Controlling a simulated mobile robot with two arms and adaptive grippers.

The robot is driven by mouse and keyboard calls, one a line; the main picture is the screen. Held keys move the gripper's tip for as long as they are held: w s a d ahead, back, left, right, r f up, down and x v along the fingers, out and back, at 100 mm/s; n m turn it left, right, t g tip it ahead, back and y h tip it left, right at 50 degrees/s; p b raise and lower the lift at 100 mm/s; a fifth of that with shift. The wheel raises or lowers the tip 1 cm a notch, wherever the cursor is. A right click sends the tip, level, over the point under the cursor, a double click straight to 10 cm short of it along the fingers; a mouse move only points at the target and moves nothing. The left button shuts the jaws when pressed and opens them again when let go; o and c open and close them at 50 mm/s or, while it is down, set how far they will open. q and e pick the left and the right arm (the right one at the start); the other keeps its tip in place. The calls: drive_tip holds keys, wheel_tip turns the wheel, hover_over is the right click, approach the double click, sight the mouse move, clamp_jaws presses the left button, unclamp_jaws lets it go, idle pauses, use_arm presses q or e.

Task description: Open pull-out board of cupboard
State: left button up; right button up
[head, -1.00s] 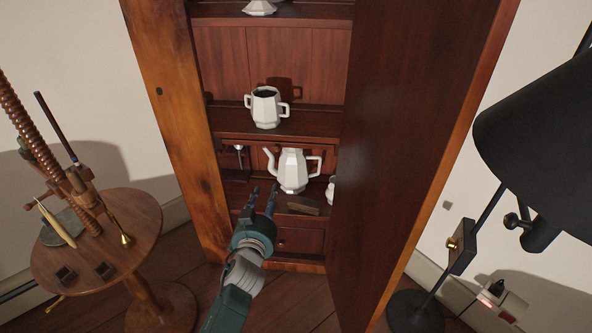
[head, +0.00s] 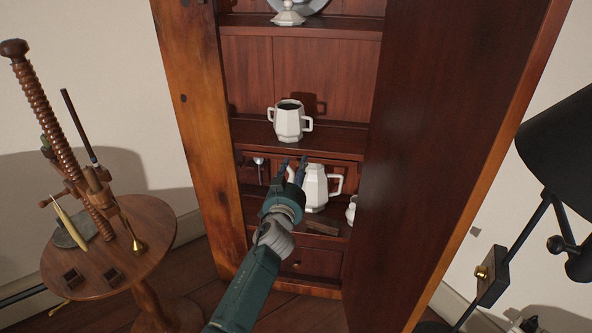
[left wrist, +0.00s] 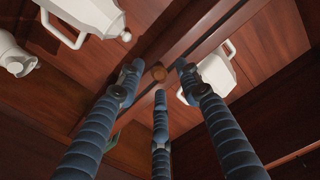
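The wooden cupboard (head: 198,140) stands with its right door (head: 450,130) swung open. Under its middle shelf runs a horizontal wooden strip; the left wrist view shows a small round wooden knob (left wrist: 158,73) on it, likely the board's. My left gripper (head: 294,165) is inside the cupboard, just below the middle shelf and in front of the white teapot (head: 316,188). In the left wrist view its blue fingers (left wrist: 160,85) are spread around the knob, apparently not closed on it. The board looks pushed in. In the head view the knob is not clear, partly behind the fingers. My right gripper is not in view.
A white two-handled pot (head: 290,122) stands on the shelf above the gripper. A brown block (head: 323,228) lies on the lower shelf above a drawer (head: 315,262). A round side table (head: 165,220) is at left, a black lamp (head: 560,150) at right.

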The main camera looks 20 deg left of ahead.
use_arm(q)
drive_tip(key=shift+w, duration=0.3)
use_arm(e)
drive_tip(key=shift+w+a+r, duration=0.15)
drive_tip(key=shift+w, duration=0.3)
use_arm(q)
drive_tip(key=shift+c, duration=0.3)
clamp_jaws()
drive_tip(key=shift+s, duration=0.15)
